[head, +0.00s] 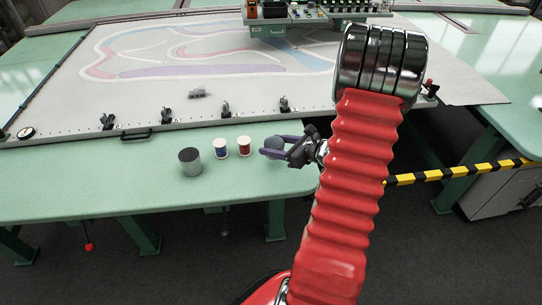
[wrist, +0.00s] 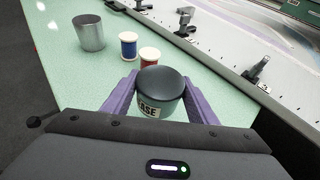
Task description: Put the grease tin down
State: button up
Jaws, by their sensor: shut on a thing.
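My gripper (head: 283,148) is at the front strip of the green table (head: 110,185), with my red arm coming in from the right. In the wrist view its purple fingers (wrist: 160,98) are shut around the grease tin (wrist: 163,87). The tin is a short green-grey cylinder with a dark lid and a white label reading "ASE". In the head view the tin (head: 274,146) is mostly hidden by the fingers. It is upright and at or just above the tabletop; I cannot tell whether its base touches.
Left of the tin stand a red spool (head: 244,146), a blue spool (head: 220,148) and a grey metal cup (head: 190,161). Behind them is the tufting frame's edge with several clamps (head: 226,109) and a handle (head: 136,135). The table's left front is clear.

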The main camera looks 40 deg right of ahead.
jog(key=shift+f, duration=0.1)
jog(key=shift+f, duration=2.1)
jog(key=o, duration=1.1)
jog(key=v, duration=1.2)
